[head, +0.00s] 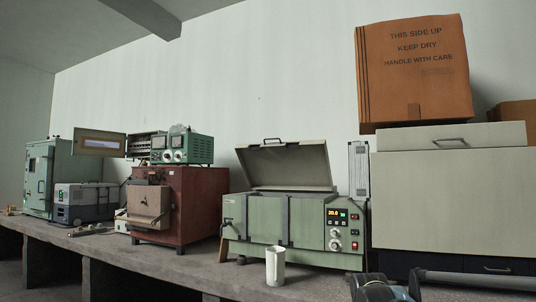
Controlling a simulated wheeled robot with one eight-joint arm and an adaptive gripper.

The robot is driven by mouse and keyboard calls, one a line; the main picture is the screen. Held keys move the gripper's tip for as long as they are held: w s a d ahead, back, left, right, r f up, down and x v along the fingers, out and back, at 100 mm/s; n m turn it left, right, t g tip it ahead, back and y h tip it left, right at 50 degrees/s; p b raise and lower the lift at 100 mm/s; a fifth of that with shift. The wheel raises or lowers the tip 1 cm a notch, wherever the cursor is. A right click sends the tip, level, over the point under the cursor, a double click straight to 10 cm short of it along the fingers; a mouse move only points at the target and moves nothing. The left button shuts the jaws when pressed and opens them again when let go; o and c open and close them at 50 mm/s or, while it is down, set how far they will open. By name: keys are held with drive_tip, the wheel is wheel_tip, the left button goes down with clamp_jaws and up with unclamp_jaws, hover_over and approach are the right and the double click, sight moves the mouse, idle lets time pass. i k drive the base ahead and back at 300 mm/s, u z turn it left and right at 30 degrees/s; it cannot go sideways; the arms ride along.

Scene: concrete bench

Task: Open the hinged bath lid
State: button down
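The bath (290,218) is a green tank with a lit display, knobs and dark straps, standing on the bench right of the middle. Its hinged lid (287,166) is raised and tilts back toward the wall, with its grey underside facing me. My gripper is not in view; only parts of my arm show at the lower right.
A white cup (275,267) stands on the bench (180,262) in front of the bath. A red-brown furnace (195,205) stands to its left. A grey cabinet (420,195) with a cardboard box (415,75) on top stands to its right. A slim metal case (358,168) is close beside the lid.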

sight(300, 165)
drive_tip(key=i, duration=1)
